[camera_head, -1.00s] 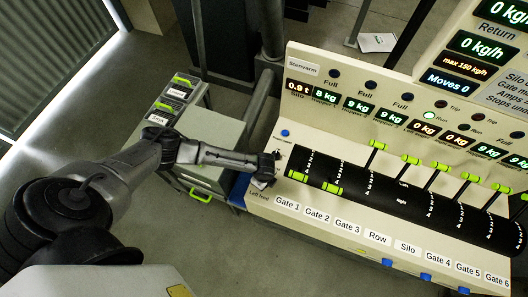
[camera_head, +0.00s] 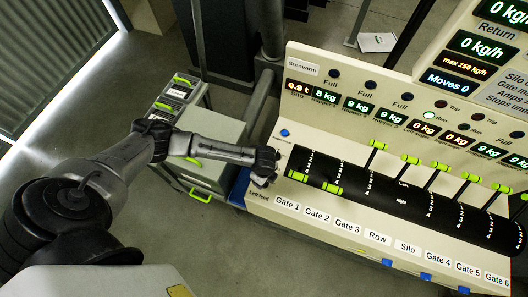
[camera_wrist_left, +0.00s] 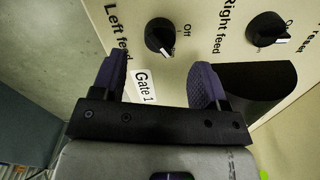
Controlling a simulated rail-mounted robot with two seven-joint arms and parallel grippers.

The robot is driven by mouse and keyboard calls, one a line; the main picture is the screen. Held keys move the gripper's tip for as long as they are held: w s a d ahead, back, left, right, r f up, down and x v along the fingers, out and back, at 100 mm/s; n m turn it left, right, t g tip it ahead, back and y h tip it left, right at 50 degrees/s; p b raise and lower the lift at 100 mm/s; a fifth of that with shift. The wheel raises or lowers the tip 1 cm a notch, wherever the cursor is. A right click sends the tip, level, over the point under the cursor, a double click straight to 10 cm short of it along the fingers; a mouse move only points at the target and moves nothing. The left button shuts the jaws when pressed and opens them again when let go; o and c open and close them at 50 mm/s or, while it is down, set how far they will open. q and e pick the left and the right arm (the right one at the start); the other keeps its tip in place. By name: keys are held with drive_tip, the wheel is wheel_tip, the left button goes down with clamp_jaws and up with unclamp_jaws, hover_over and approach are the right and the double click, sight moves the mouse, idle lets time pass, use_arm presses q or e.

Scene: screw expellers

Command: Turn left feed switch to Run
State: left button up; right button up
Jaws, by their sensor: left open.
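The left feed switch (camera_wrist_left: 160,36) is a round black knob with a white pointer mark, on the cream panel in the left wrist view. Its pointer is turned toward the lower right; "Off" is printed to its upper right, and the Run mark cannot be read. My left gripper (camera_wrist_left: 158,82) is open and empty. Its two purple fingers straddle the knob's line from below in the picture, apart from it. In the head view my left gripper (camera_head: 262,180) is at the panel's left end and hides the switch. My right gripper is not in view.
The right feed switch (camera_wrist_left: 267,30), a similar knob, is to the right. The black gate drum (camera_head: 345,183) with green-tipped levers extends right of my gripper. A grey cabinet (camera_head: 217,137) stands left of the panel (camera_head: 300,212).

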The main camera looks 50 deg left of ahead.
use_arm(q)
wheel_tip(320, 180, up, 8)
drive_tip(key=shift+r, duration=0.2)
idle(0.7)
